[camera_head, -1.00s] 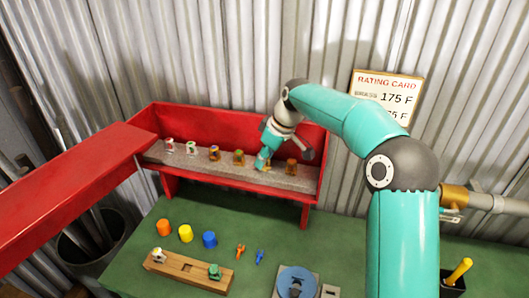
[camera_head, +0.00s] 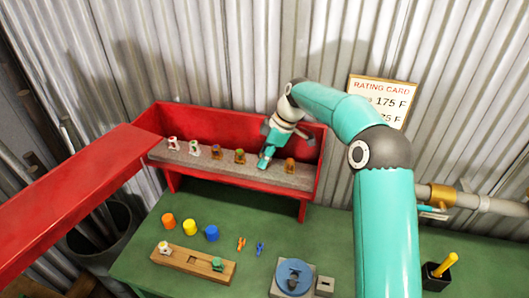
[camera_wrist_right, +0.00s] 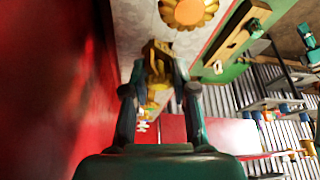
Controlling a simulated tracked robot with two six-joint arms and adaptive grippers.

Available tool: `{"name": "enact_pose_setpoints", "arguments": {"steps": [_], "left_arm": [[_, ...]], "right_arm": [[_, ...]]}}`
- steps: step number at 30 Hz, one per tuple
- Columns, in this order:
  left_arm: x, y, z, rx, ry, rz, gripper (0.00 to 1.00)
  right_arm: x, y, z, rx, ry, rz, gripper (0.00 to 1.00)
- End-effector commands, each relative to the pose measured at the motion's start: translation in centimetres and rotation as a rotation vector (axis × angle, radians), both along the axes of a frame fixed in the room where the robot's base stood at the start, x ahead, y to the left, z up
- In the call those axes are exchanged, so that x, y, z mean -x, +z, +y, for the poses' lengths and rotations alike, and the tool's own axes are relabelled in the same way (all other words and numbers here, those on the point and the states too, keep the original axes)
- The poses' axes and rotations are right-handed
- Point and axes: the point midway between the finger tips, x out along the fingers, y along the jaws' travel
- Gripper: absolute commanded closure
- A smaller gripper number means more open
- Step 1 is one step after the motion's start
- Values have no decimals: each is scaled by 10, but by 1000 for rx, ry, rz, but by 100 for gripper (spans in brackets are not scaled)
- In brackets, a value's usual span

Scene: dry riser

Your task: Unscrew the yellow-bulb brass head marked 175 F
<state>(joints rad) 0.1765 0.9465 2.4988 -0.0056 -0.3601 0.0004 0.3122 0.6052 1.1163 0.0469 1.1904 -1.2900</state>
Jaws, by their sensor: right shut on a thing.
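My right gripper (camera_head: 265,163) reaches into the red cabinet (camera_head: 228,120) on the bench. It is shut on a brass head (camera_wrist_right: 156,62), seen between the fingertips in the right wrist view. The head's marking and bulb colour cannot be read. To its right stands a brass head with an orange-brown top (camera_head: 290,165). To its left stand another brass head (camera_head: 239,156), a brown one (camera_head: 216,151) and two white ones (camera_head: 194,147). A rating card (camera_head: 385,98) on the wall shows 175 F. My left gripper is not in view.
A red lid or door (camera_head: 75,190) juts out at the left. On the green bench are orange, yellow and blue caps (camera_head: 190,227), a wooden block (camera_head: 192,262) with two heads, and a blue round fixture (camera_head: 293,277). A pipe (camera_head: 485,203) runs at the right.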

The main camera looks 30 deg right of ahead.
Motion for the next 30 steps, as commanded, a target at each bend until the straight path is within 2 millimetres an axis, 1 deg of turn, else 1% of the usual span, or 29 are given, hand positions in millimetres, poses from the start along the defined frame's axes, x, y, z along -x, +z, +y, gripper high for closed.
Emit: {"name": "enact_pose_setpoints", "arguments": {"steps": [5, 8, 11, 15, 17, 19, 21, 24, 30], "left_arm": [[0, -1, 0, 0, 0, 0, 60], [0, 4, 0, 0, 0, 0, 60], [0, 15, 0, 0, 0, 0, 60], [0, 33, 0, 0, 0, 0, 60], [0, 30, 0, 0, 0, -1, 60], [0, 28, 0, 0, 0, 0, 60], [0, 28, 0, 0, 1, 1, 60], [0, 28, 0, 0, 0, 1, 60], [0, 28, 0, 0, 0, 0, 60]], "right_arm": [[1, -2, 0, 1, 1, 3, 100], [1, 0, 0, 2, 20, 5, 100], [1, 2, 0, 1, 76, 7, 100], [1, 4, 0, 0, 198, 7, 100], [-1, -2, 0, 0, 291, 6, 100], [0, -3, 0, 1, 384, 4, 100], [0, -1, 0, 4, 450, 3, 92], [-1, 1, 0, 7, 497, -1, 89], [-1, 4, 0, 11, 507, -7, 92]]}}
